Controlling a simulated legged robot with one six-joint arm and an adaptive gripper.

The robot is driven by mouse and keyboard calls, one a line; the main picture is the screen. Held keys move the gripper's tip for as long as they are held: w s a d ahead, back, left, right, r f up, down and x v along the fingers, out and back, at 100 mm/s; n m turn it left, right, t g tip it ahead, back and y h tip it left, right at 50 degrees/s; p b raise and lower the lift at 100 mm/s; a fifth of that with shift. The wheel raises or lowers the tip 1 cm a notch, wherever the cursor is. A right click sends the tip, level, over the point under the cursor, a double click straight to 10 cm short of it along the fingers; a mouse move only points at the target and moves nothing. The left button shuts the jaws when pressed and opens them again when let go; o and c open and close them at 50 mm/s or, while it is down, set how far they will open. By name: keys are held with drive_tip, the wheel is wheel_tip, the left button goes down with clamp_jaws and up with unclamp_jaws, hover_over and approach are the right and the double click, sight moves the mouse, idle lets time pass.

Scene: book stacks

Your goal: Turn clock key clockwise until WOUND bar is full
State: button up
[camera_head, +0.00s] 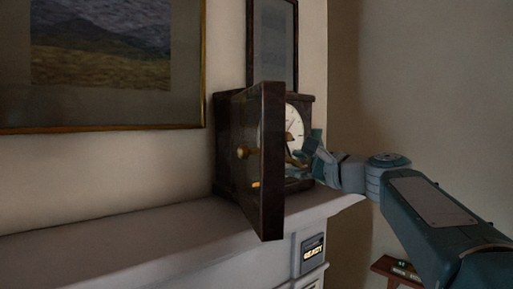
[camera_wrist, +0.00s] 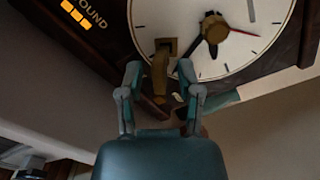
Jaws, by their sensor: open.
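A dark wooden clock (camera_head: 226,170) stands on the mantel, its door (camera_head: 260,165) swung open toward me. Its white dial (camera_head: 293,126) is partly hidden by the door; it also shows in the wrist view (camera_wrist: 213,62). A brass key (camera_wrist: 160,76) sticks out at the dial's lower edge in the wrist view. My gripper (camera_wrist: 159,68) is open, with one finger on each side of the key; I cannot tell whether either touches it. In the head view my gripper (camera_head: 307,152) is at the clock front.
The open door stands close left of my gripper. The mantel (camera_head: 120,232) is bare to the left. A small panel (camera_head: 313,252) reading READY is below the mantel's right end. A small red-brown table (camera_head: 385,268) is at the lower right.

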clamp_jaws()
drive_tip(key=shift+f, duration=0.1)
drive_tip(key=m, duration=0.4)
drive_tip(key=shift+f, duration=0.1)
idle(0.3)
